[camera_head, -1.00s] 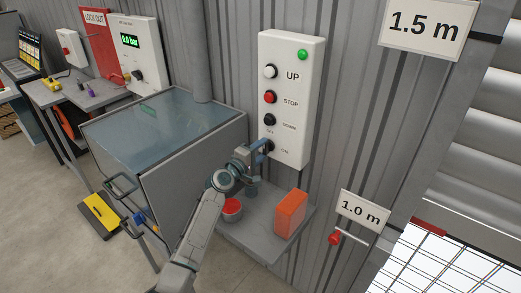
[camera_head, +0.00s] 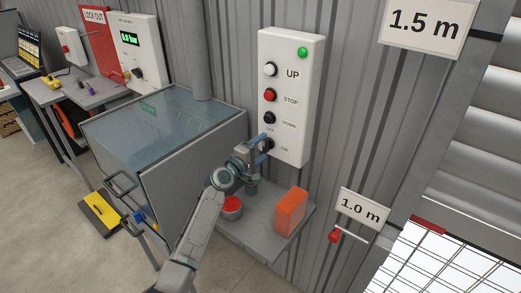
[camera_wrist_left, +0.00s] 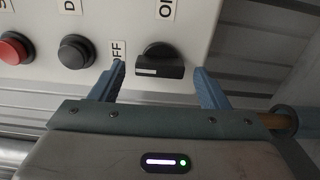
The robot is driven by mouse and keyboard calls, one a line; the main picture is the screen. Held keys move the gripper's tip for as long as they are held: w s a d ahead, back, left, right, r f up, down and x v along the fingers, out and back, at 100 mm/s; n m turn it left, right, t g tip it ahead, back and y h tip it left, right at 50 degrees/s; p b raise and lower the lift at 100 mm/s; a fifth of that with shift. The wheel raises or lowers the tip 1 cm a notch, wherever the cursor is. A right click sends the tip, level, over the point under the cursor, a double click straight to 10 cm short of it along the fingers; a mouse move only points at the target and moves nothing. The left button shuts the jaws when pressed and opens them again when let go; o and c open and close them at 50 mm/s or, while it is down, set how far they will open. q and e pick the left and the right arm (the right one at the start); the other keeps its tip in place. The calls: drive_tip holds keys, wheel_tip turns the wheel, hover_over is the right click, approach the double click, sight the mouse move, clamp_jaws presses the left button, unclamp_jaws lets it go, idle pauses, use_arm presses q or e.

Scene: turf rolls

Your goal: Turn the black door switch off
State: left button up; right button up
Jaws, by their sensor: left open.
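The black door switch (camera_head: 269,144) is a rotary knob at the bottom of a white control panel (camera_head: 297,60) on the wall. In the left wrist view the black switch (camera_wrist_left: 160,62) has a bar handle lying across the picture, with a white mark at its left end, on the OFF label's side. My left gripper (camera_head: 263,142) is at the switch. In the left wrist view my left gripper (camera_wrist_left: 159,75) is open, with one finger on each side of the knob and gaps visible. My right gripper is not in view.
Above the switch are black DOWN (camera_head: 269,118), red STOP (camera_head: 270,95) and white UP (camera_head: 270,69) buttons, and a green light (camera_head: 303,52). Below, a shelf holds an orange box (camera_head: 290,211) and a red-topped container (camera_head: 232,206). A glass-topped cabinet (camera_head: 165,120) stands left.

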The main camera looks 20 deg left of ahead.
use_arm(q)
drive_tip(key=b+v, duration=0.1)
drive_tip(key=v, duration=0.9)
drive_tip(key=shift+s+b, duration=0.3)
drive_tip(key=shift+b, duration=0.1)
drive_tip(key=shift+a, duration=0.1)
